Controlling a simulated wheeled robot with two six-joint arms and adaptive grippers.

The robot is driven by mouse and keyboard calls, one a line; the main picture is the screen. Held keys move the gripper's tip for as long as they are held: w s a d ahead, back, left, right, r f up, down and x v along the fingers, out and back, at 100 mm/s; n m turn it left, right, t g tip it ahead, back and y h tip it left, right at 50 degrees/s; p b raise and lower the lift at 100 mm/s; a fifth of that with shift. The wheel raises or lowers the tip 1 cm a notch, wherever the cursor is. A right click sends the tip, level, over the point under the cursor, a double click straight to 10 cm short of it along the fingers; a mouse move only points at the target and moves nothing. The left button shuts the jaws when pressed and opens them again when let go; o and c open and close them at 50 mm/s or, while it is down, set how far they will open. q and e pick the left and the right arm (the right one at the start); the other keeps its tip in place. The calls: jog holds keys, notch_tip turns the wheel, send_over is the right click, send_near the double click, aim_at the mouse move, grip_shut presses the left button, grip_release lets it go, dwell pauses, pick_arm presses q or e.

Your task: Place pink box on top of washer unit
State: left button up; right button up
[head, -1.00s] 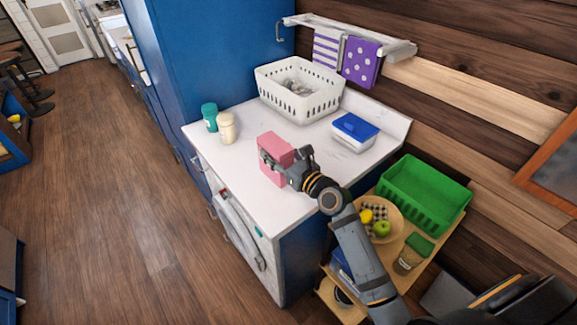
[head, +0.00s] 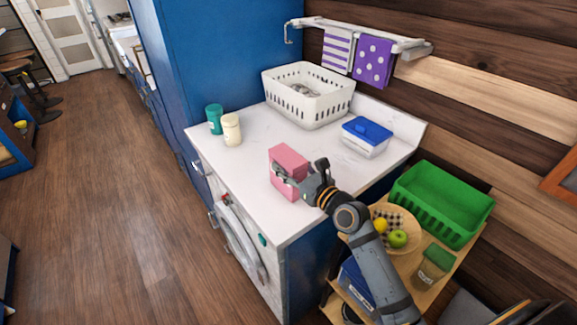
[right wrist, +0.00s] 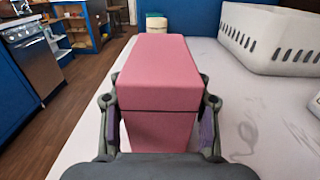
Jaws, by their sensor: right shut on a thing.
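The pink box (head: 287,165) is upright at the front part of the white top of the washer unit (head: 245,185). My right gripper (head: 298,180) is shut on the box, with a finger on each side of it. In the right wrist view the pink box (right wrist: 160,75) fills the middle, between the two fingers (right wrist: 160,130). The box is over the white top; I cannot tell whether its base touches the surface. The washer's round door (head: 240,240) shows below the top. My left gripper is not in view.
A white basket (head: 310,108), a blue-lidded container (head: 366,138), a teal jar (head: 214,118) and a cream jar (head: 232,130) stand on the top. A wooden cart with a green basket (head: 440,205) and fruit bowl stands at right. The top's middle is clear.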

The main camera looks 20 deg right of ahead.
jog(key=o, duration=1.1)
jog(key=shift+w+f, duration=0.1)
jog(key=shift+o, duration=0.7)
jog(key=shift+a, duration=0.1)
jog(key=p+v, duration=0.1)
jog(key=v, duration=0.2)
jog(key=p+v, duration=0.2)
jog(key=v, duration=0.2)
jog(key=p+v, duration=0.1)
jog(key=v, duration=0.2)
jog(key=shift+s+r, duration=0.3)
jog(key=shift+s, duration=0.05)
jog(key=shift+s+d+f+p, duration=0.1)
jog(key=shift+s+d+p, duration=0.35)
jog(key=shift+s, duration=0.2)
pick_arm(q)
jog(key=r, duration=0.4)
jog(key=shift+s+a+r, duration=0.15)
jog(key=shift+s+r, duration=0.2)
